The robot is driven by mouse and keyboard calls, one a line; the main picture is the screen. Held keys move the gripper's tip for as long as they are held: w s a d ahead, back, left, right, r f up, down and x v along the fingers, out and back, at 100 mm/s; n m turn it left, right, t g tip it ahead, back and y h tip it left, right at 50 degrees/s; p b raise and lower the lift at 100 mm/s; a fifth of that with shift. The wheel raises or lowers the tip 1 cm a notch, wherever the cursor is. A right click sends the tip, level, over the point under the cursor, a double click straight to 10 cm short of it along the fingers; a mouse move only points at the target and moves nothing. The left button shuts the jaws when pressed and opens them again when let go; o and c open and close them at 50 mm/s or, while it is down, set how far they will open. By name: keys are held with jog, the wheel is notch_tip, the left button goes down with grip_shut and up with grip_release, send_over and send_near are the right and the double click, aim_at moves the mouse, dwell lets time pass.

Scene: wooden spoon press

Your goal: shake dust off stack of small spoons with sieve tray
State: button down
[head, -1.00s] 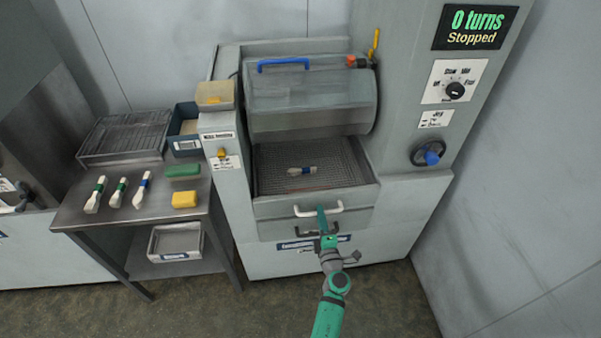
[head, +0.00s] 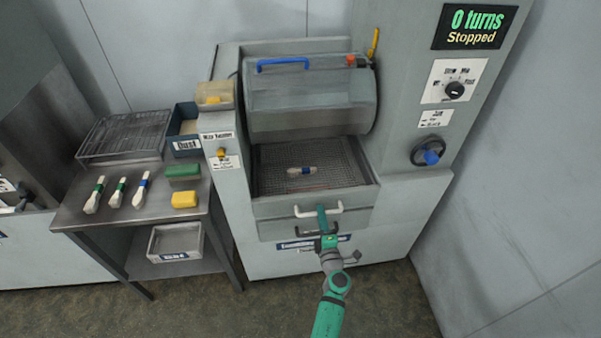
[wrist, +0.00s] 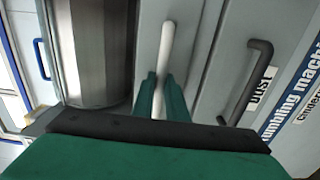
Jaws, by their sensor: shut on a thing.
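A stack of small pale spoons (head: 301,171) with a blue band lies on the mesh floor of the sieve tray (head: 356,181), inside the machine under the drum. The tray's white handle (head: 306,212) is on its front; it also shows in the wrist view (wrist: 169,45). My gripper (head: 321,208) is at this white handle. In the wrist view, its green fingers (wrist: 161,92) are shut on the handle. The spoons are not seen in the wrist view.
A black handle (wrist: 246,82) labelled dust sits just below the white one. The drum (head: 310,100) has a blue handle. At left, a table (head: 150,207) holds several banded spoon stacks, a rack (head: 125,136), and green and yellow blocks. The display reads 0 turns, Stopped.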

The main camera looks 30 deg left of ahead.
jog(key=shift+s+a, duration=0.15)
jog(key=shift+a, duration=0.05)
jog(key=v, duration=0.7)
jog(key=x, duration=0.6)
jog(key=shift+w, duration=0.3)
jog(key=shift+a, duration=0.1)
